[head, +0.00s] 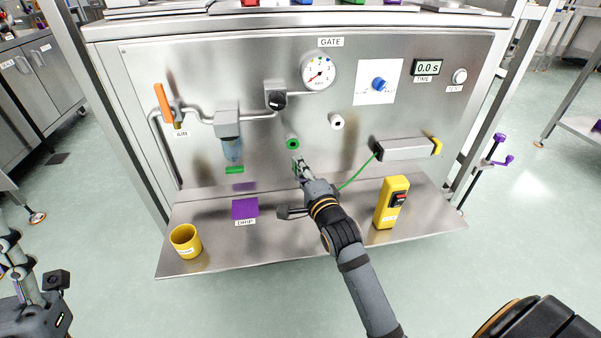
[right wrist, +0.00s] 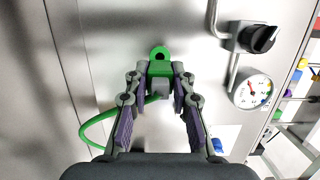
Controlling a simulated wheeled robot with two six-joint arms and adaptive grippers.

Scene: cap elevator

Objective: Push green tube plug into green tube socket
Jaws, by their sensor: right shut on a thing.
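The green tube socket (head: 293,144) is a green ring on the steel front panel, and it also shows in the right wrist view (right wrist: 160,52). My right gripper (head: 300,164) is just below it in the head view. In the right wrist view its fingers (right wrist: 160,88) are shut on the green tube plug (right wrist: 160,70), directly in front of the socket. I cannot tell whether plug and socket touch. The green tube (head: 358,173) bends away to a grey cylinder (head: 404,149). My left gripper (head: 22,275) is at the lower left edge, partly cut off.
A white port (head: 337,121) sits right of the socket, a gauge (head: 319,73) above. A filter bowl (head: 231,149) hangs left. On the shelf (head: 290,252) are a yellow cup (head: 186,241), a purple DRIP pad (head: 245,208) and a yellow switch box (head: 391,203).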

